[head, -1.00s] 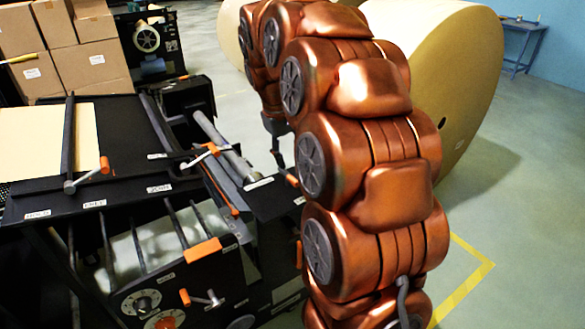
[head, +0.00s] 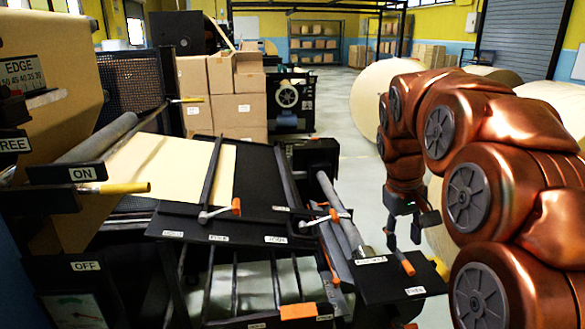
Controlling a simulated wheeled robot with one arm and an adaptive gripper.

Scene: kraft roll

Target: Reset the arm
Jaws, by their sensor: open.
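My copper-coloured arm arches down the right side of the head view. My gripper (head: 404,236) hangs at its far end, pointing down, with its two dark fingers apart and nothing seen between them. It is beside the right end of the black machine (head: 262,205), near a small black plate (head: 402,283). An orange-tipped lever (head: 405,263) shows just below the fingers. I cannot tell whether the fingers touch anything.
A kraft sheet (head: 165,165) lies on the machine's bed. An upright panel with a yellow-handled ON lever (head: 120,188) stands at left. Cardboard boxes (head: 222,95) are stacked behind. Large kraft rolls (head: 372,98) stand beyond my arm. Open floor (head: 345,130) shows in the back middle.

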